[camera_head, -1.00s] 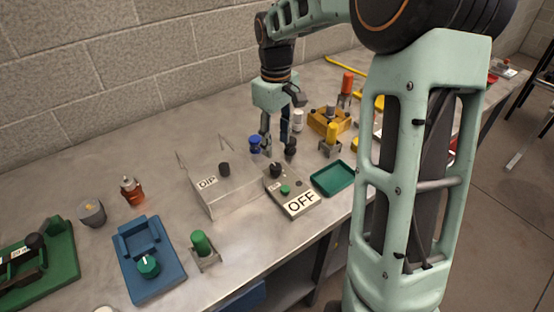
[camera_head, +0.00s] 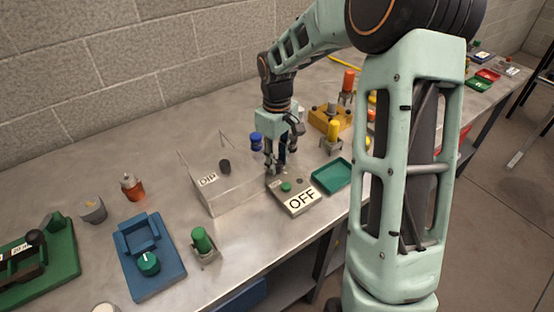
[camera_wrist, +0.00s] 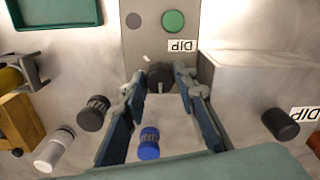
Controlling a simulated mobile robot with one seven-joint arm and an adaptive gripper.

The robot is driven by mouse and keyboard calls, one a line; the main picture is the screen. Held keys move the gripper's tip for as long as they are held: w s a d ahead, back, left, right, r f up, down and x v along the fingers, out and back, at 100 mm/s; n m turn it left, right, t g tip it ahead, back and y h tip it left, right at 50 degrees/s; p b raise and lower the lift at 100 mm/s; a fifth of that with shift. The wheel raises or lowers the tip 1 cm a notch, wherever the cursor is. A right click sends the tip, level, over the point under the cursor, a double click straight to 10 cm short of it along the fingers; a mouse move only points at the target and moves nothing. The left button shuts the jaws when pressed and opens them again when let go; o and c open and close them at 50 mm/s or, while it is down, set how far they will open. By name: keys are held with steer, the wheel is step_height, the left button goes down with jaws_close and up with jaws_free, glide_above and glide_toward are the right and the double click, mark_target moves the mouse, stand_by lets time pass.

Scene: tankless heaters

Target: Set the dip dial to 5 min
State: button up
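The dip dial is a dark knob (camera_wrist: 160,76) with a light pointer mark, on a grey control box (camera_head: 299,201) labelled DIP and OFF. The box also carries a green button (camera_wrist: 173,21) and a small grey round part (camera_wrist: 133,20). My gripper (camera_head: 275,167) is down at the back end of the box, and its fingers hide most of the dial in the head view. In the wrist view my gripper (camera_wrist: 159,80) is open, with one finger on each side of the dial and small gaps showing. I cannot read any minute marks.
A clear box (camera_head: 236,188) labelled DIP stands left of the control box. A green tray (camera_head: 333,175) lies to its right. A blue fixture (camera_head: 150,262) is at the front left.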

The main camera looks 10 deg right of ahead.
jaws_close()
steer(key=shift+m, duration=0.3)
steer(key=m+b, duration=0.1)
steer(key=m, duration=0.3)
steer(key=shift+a+m+b, duration=0.1)
steer(key=shift+m+b, duration=0.2)
steer(key=shift+m, duration=1.8)
steer(key=o, duration=0.5)
jaws_free()
steer(key=shift+o, duration=0.2)
steer(key=shift+r, duration=0.15)
